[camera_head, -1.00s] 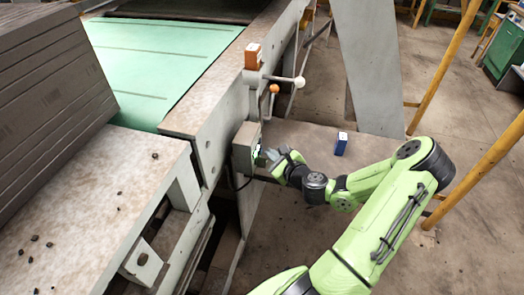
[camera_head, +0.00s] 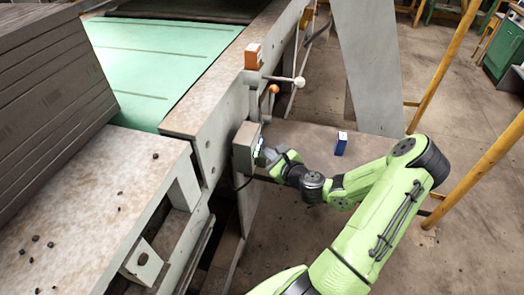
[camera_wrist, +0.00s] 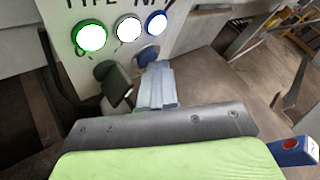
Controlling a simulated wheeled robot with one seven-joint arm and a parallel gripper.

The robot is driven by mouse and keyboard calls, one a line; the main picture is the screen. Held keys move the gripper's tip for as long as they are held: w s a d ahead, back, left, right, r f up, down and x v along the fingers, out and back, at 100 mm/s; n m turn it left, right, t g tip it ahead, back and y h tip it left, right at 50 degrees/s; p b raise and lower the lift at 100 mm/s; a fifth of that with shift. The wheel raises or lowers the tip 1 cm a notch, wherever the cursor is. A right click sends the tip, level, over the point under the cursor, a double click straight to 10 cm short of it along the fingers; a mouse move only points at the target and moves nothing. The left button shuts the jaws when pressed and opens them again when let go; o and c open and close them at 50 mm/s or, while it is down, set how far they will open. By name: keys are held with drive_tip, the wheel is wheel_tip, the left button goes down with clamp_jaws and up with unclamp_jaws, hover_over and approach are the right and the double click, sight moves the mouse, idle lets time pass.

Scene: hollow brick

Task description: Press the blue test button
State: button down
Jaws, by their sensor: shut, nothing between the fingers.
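The grey control box (camera_head: 245,148) is fixed to the side of the machine frame. My gripper (camera_wrist: 157,70) is shut and empty, just below the blue-ringed fitting. Contact is hidden. It also shows beside the box in the head view (camera_head: 266,158).
An orange-and-white box (camera_head: 253,57) sits on the frame above, near levers with white (camera_head: 299,82) and orange (camera_head: 274,88) knobs. A small blue box (camera_head: 341,144) stands on a brown surface (camera_head: 310,137) to the right.

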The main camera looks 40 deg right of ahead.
drive_tip(key=shift+s+d, duration=0.45)
drive_tip(key=shift+s, duration=0.15)
drive_tip(key=s+d, duration=0.1)
drive_tip(key=s, duration=0.1)
drive_tip(key=s+d, duration=0.2)
idle(1.0)
